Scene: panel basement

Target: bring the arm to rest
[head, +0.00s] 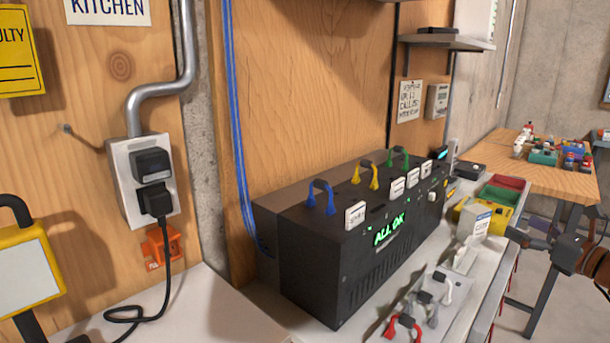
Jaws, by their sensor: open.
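My gripper (522,230) shows small at the right edge, in front of the wooden table. Its dark fingers point left and are apart, with nothing seen between them. The brown and black end of my arm (590,257) reaches in from the right edge; the rest of the arm is out of view. The gripper shows to the right of the white box (482,221) on the bench; I cannot tell how far apart they are.
A black unit (350,275) with a green "ALL OK" display and coloured handles stands on the grey bench. A plate with red, grey and white clips (425,297) lies before it. A wooden table (560,183) with small items stands behind. A black plug (156,200) sits in the wall socket.

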